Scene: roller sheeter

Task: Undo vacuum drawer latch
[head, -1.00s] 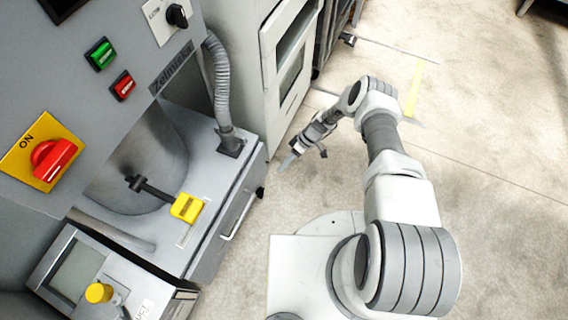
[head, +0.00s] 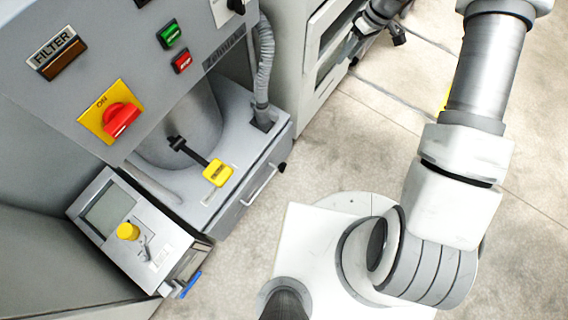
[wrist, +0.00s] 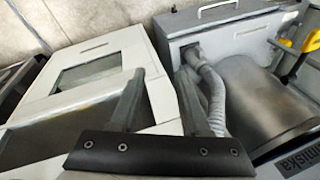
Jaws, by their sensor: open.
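A grey drawer unit (head: 236,212) with a bar handle (head: 259,186) on its front sits under the machine's metal cylinder. In the wrist view the drawer handle (wrist: 218,8) is at the top and a yellow lever (wrist: 285,43) is at the right edge. My gripper (wrist: 162,92) is open and empty, its fingers in front of the white cabinet and the hose. In the head view it is at the top, well apart from the lever and drawer.
A ribbed hose (head: 264,65) rises from the unit's top. A white cabinet (head: 312,75) stands beside it. A red ON switch (head: 121,118), green and red buttons, and a control box (head: 110,208) with a screen are at left. The floor (head: 330,150) before the drawer is clear.

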